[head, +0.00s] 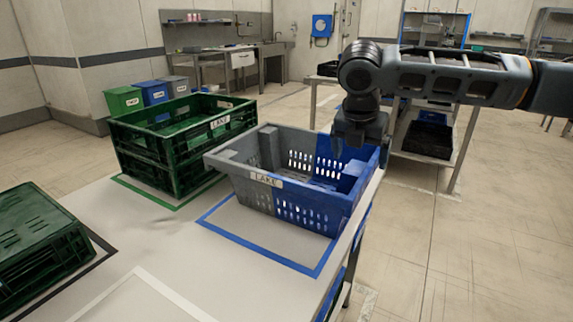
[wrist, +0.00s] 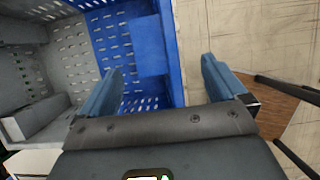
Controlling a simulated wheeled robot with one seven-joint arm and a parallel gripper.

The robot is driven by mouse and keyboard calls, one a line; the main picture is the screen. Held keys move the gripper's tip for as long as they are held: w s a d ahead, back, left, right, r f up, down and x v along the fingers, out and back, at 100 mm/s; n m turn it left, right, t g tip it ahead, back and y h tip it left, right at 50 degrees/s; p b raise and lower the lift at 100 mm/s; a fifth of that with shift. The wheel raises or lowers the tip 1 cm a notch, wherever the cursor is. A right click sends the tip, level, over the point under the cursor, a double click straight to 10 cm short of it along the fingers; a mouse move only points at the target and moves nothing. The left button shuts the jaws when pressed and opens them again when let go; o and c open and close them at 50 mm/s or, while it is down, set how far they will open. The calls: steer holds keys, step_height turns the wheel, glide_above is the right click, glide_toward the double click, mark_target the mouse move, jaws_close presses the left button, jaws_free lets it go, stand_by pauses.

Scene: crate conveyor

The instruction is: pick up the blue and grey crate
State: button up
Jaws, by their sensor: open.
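The blue and grey crate (head: 272,199) stands upright on the table, grey at its left end and blue at its right end, with a white label on its near side. It looks empty. My gripper (head: 358,143) is over the crate's right, blue end, pointing down. In the wrist view my open gripper (wrist: 172,80) has one finger over the inside of the crate and the other beyond its blue end wall (wrist: 175,50), with the rim between them. I cannot tell whether either finger touches the wall.
The table (head: 165,240) has blue, green, black and white outlines. Stacked green crates (head: 165,150) stand just left of the crate, and another green crate (head: 35,240) is at near left. A shelf cart (head: 428,165) stands behind my arm. The floor at right is clear.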

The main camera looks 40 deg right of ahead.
mark_target(358, 169)
steer(key=shift+w+d+f, duration=0.15)
steer(key=shift+w+f, duration=0.1)
steer(key=shift+w+d+f, duration=0.1)
steer(key=shift+d+f, duration=0.05)
steer(key=shift+f, duration=0.15)
steer(key=x, duration=0.6)
steer(key=shift+w+d+f, duration=0.2)
steer(key=shift+d, duration=0.1)
steer(key=shift+r, duration=0.1)
steer(key=c, duration=1.5)
